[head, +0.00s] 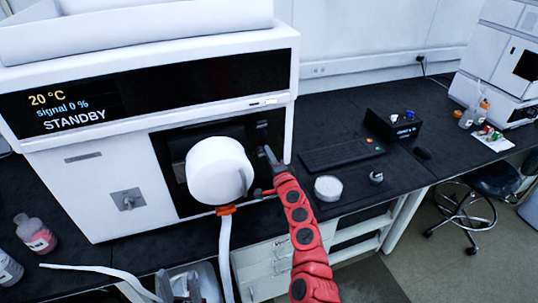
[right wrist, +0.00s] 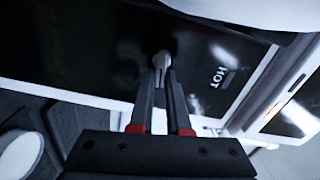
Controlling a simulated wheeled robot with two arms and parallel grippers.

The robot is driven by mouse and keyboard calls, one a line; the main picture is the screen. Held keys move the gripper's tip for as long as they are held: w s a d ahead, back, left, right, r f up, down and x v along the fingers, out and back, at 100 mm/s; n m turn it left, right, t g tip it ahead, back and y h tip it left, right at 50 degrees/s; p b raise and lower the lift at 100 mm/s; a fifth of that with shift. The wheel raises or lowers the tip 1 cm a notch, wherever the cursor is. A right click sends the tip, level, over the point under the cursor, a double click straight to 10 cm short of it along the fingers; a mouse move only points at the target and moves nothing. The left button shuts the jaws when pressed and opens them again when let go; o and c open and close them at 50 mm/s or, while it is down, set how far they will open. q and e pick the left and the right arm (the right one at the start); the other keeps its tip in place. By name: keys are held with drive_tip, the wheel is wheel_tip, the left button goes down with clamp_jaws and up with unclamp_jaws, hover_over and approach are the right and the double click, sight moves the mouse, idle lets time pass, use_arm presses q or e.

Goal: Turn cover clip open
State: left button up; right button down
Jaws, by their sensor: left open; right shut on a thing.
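The white instrument (head: 90,160) reads STANDBY and has a black recessed panel with a round white cover (head: 215,170). My right gripper (head: 268,168), on the red arm, is at the panel's right side, beside the cover. In the right wrist view, its jaws (right wrist: 162,72) are shut on a small light grey knob-like piece, apparently the cover clip (right wrist: 161,60), against the black panel near the word HOT. The clip's turn angle is unclear. In the head view I cannot make out the clip near the jaws. My left gripper (head: 180,287) is open at the bottom edge, below the instrument, and looks empty.
A white tube (head: 225,255) hangs from an orange fitting (head: 226,210) below the cover. A keyboard (head: 340,153), a white round dish (head: 328,188) and a black box (head: 393,125) sit on the dark bench to the right. Bottles (head: 38,238) stand at left.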

drive_tip(key=shift+s+a+f+m, duration=0.1)
drive_tip(key=shift+a+f+m, duration=0.15)
drive_tip(key=shift+f+m, duration=0.4)
drive_tip(key=shift+r+m, duration=0.1)
drive_tip(key=shift+m, duration=0.15)
drive_tip(key=c, duration=0.9)
unclamp_jaws()
drive_tip(key=shift+r, duration=0.25)
drive_tip(key=shift+s+d, duration=0.1)
